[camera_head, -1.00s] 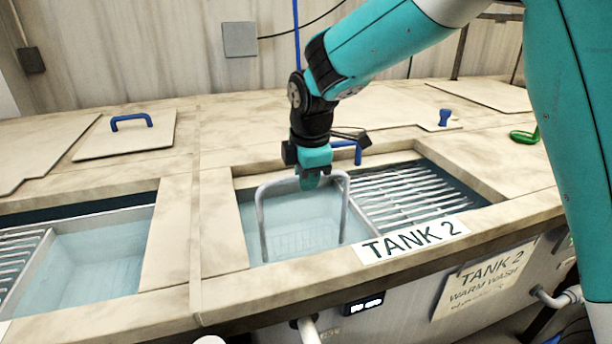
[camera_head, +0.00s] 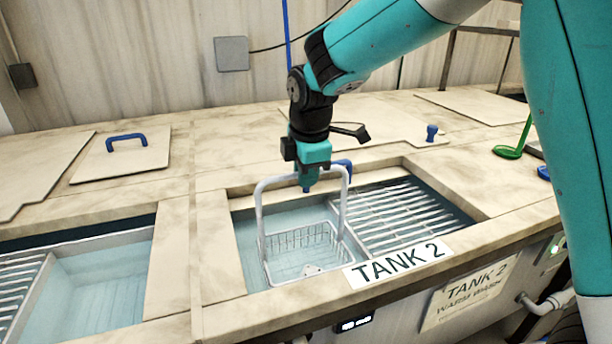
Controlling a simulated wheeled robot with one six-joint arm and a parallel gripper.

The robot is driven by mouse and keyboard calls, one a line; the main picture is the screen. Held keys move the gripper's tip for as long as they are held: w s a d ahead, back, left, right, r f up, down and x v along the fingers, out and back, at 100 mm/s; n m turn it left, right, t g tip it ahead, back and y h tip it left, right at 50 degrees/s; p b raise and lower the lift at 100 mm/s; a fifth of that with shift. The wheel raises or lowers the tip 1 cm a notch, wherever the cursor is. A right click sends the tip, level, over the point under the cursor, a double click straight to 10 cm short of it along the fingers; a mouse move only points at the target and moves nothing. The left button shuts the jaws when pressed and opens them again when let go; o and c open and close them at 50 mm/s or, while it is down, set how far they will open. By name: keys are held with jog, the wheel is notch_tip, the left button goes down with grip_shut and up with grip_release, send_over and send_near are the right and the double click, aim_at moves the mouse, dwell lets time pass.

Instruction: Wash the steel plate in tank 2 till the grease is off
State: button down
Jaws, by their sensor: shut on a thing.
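My gripper (camera_head: 307,184) is shut on the top bar of the grey handle of a wire basket (camera_head: 268,270). The basket hangs upright in the open left part of tank 2 (camera_head: 243,262). Its rim and mesh walls show clearly at about the level of the water (camera_head: 285,222). I cannot tell how much of its bottom is under water. A small pale piece (camera_head: 312,270) shows at the basket's front; I cannot tell whether it is the steel plate. No grease can be made out.
A slatted rack (camera_head: 400,212) fills the right part of tank 2, beside the basket. Another water tank (camera_head: 95,280) is at the left. A lid with a blue handle (camera_head: 126,141) lies behind it. A green object (camera_head: 508,152) stands at the right.

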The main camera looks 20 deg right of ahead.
notch_tip(320, 180, up, 15)
jog(key=p, duration=1.1)
